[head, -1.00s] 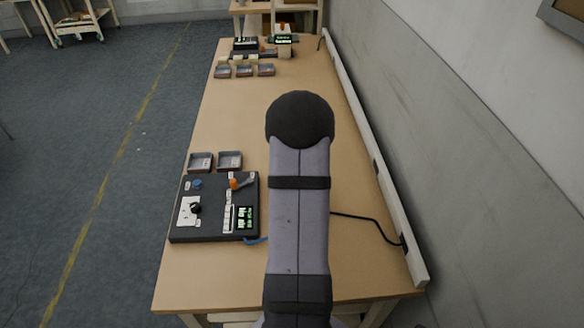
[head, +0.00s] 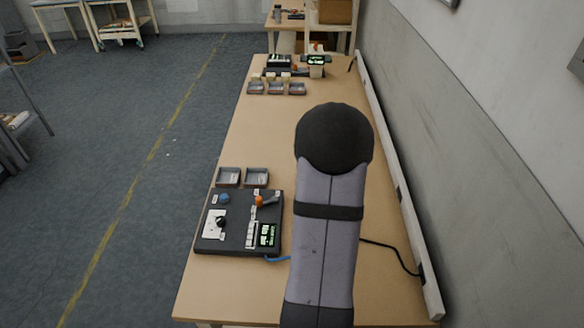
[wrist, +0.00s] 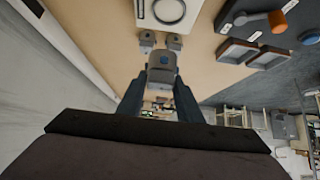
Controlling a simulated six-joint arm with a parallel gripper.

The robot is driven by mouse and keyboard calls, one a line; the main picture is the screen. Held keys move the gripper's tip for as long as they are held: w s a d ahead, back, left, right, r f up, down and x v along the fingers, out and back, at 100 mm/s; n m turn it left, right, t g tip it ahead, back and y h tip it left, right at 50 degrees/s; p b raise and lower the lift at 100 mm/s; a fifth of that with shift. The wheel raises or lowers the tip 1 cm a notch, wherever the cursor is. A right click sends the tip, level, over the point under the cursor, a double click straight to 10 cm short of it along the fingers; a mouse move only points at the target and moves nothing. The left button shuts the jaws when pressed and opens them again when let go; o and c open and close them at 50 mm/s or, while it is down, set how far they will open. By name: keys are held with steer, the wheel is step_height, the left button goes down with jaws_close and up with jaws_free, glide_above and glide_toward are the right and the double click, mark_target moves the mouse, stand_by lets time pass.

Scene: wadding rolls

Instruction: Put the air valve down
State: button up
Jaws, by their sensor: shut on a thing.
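In the wrist view my gripper (wrist: 164,88) is shut on a small grey block with a round blue spot, which I take to be the air valve (wrist: 164,74). Two small grey pieces show just beyond it, and I cannot tell whether they belong to it. Beyond these is a white fixture with a round ring (wrist: 168,10), partly cut off by the frame edge. Whether the valve touches anything is unclear. In the head view my arm hides the gripper and the valve.
The wooden table (head: 262,130) carries a dark control panel (head: 238,245) with an orange lever (head: 260,201), left of my arm. Two small trays (head: 228,177) stand behind it. More trays (head: 276,88) and devices stand at the far end. The table between is clear. A wall runs along the right.

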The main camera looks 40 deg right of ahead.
steer(key=shift+w+r+n+t+y, duration=0.3)
steer(key=shift+w+n+y, duration=0.1)
steer(key=shift+n, duration=0.2)
steer(key=w+a+f+n+t+y, duration=0.1)
steer(key=w+a+f+n+y, duration=0.15)
steer(key=a, duration=1.15)
steer(key=w+a+f+n+y, duration=0.1)
steer(key=w+a+n, duration=0.15)
steer(key=a, duration=1.05)
steer(key=w+a+f+n+t+y, duration=0.1)
steer(key=w+a+n+y, duration=0.15)
steer(key=a, duration=1.15)
steer(key=w+d+m+h+b, duration=0.2)
steer(key=w+d+b, duration=0.2)
steer(key=w+d, duration=0.9)
steer(key=w+d+r+m+h+b, duration=0.1)
steer(key=w+d, duration=0.3)
steer(key=d, duration=0.3)
steer(key=w+d+r+m+h+b, duration=0.1)
steer(key=w+d+b, duration=0.1)
steer(key=w+d, duration=0.35)
steer(key=shift+g, duration=0.4)
steer(key=shift+s+d+f+p, duration=0.15)
steer(key=shift+f+p, duration=0.65)
steer(key=shift+f, duration=1.8)
steer(key=shift+s+d+f+p, duration=0.15)
steer(key=shift+f+p, duration=0.6)
steer(key=shift+f, duration=1.85)
